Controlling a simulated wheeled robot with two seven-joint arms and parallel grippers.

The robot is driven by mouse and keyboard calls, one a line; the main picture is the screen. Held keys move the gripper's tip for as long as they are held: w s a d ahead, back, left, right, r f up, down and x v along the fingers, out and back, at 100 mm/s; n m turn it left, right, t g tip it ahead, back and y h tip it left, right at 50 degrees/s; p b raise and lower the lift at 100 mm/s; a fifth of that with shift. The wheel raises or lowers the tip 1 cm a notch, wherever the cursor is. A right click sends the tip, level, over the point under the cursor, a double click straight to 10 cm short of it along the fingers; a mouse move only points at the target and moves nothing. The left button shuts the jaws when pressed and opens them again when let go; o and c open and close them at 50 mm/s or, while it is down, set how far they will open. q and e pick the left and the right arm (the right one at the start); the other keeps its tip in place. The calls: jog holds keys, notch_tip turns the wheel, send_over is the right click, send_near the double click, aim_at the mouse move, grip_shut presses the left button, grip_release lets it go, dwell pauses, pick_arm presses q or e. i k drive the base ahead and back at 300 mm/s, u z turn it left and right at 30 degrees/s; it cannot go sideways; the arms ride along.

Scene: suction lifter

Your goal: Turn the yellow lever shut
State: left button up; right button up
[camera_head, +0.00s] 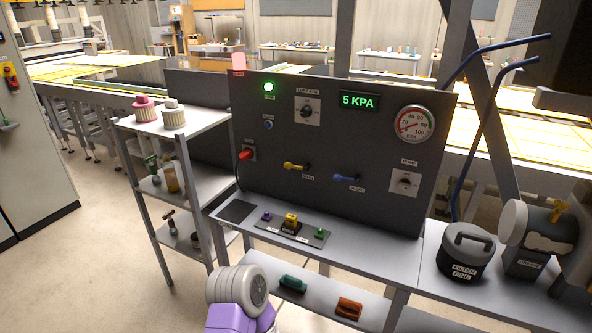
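The yellow lever (294,166) is on the dark control panel (330,135), left of the blue lever (345,178). Its handle lies nearly horizontal, pointing left from a dark pivot at its right end. A small label below it is too small to read. Neither of my grippers is in view. A grey and purple part at the bottom centre looks like one of my arm links, well below the lever and apart from it.
A red knob (246,154) sits left on the panel; a gauge (414,124) and "5 KPA" display (359,102) are above. The shelf (345,248) before the panel holds a small button plate (291,231). A black filter canister (466,250) stands at right.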

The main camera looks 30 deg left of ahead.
aim_at(287, 165)
jog(key=k, duration=0.65)
jog(key=u, duration=0.6)
jog(key=i, duration=1.35)
jog(key=u, duration=0.7)
